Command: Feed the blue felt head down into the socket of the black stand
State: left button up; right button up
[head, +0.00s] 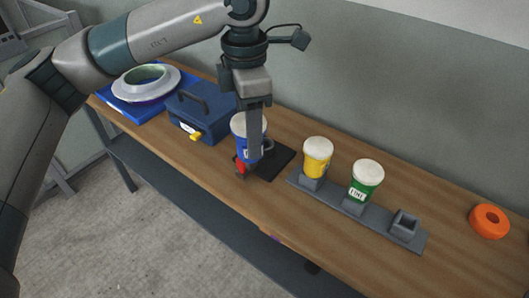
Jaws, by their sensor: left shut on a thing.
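My left gripper (252,150) points straight down and is shut on the blue felt head (240,142), which has a whitish round top. One grey finger covers part of the head. The head looks upright over the left part of the black stand (276,161), a flat dark plate on the bench. The stand's socket is hidden behind the gripper and head, so I cannot tell whether the head's lower end is in it. A small red part (240,167) shows at the bottom of the gripper. My right gripper is not in view.
A grey rack (382,221) holds a yellow head (317,158) and a green head (365,182); its right socket (404,224) is empty. An orange ring (489,221) lies far right. A blue toolbox (193,115) and a pale round mould (146,84) stand left on the wooden bench (330,228).

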pick_arm(q)
jog(key=shift+w+a+f+m, duration=0.15)
jog(key=shift+a+f+m, duration=0.3)
jog(key=shift+a+m, duration=0.35)
jog(key=a+f+m, duration=0.4)
jog(key=a+m, duration=0.4)
jog(key=m, duration=0.1)
jog(key=s+a+f+m, duration=0.1)
jog(key=a+f+m, duration=0.4)
jog(key=a+m, duration=0.3)
jog(key=shift+m, duration=1.3)
jog(key=shift+s, duration=0.15)
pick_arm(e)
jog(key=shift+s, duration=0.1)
